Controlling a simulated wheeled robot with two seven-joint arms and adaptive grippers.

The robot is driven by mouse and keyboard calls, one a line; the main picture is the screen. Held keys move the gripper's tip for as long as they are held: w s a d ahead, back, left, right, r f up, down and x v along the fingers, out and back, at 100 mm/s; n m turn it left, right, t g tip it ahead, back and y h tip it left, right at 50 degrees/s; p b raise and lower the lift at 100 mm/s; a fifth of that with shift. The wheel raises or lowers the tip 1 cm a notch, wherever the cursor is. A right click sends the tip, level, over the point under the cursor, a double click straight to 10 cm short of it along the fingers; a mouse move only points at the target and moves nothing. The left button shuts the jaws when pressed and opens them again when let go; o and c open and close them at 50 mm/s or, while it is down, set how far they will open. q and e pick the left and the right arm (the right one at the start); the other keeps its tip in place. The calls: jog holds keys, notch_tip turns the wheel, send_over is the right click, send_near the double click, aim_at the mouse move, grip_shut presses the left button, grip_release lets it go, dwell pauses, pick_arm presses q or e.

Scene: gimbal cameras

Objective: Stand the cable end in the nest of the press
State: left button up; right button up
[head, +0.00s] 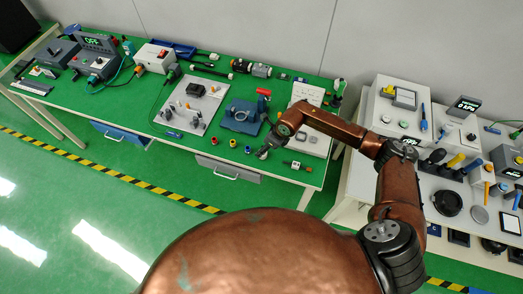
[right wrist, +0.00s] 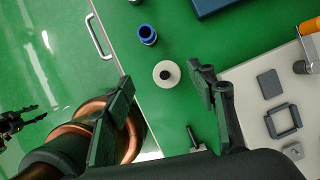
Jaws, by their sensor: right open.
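My right gripper (head: 266,153) hangs over the front of the long green-topped table. In the right wrist view my right gripper (right wrist: 160,92) is open, its fingers wide apart with nothing between them. A white round piece with a dark centre (right wrist: 160,71) stands on the green top just beyond the fingertips; I cannot tell whether it is the cable end. A red-handled device (head: 263,95), likely the press, stands behind on a blue base (head: 231,122) bearing a pale ring. Its nest cannot be made out. My left gripper (right wrist: 24,120) shows over the floor with fingers apart.
A blue ring piece (right wrist: 147,36) stands near the white one, with yellow (head: 233,143) and red (head: 214,140) pieces in line. A pale board (right wrist: 262,92) with square parts lies right of the gripper. A crowded second table (head: 440,205) stands at the right.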

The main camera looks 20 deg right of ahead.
jog(key=shift+s+d+f, duration=0.1)
jog(key=shift+f, duration=0.7)
jog(key=shift+d+p+x, duration=0.15)
jog(key=shift+d+x, duration=0.05)
jog(key=shift+x, duration=0.95)
jog(key=shift+d+p+x, duration=0.15)
jog(key=shift+d+x, duration=0.1)
jog(key=shift+x, duration=0.9)
jog(key=shift+f, duration=0.15)
jog(key=shift+c, duration=0.6)
jog(key=c, duration=1.2)
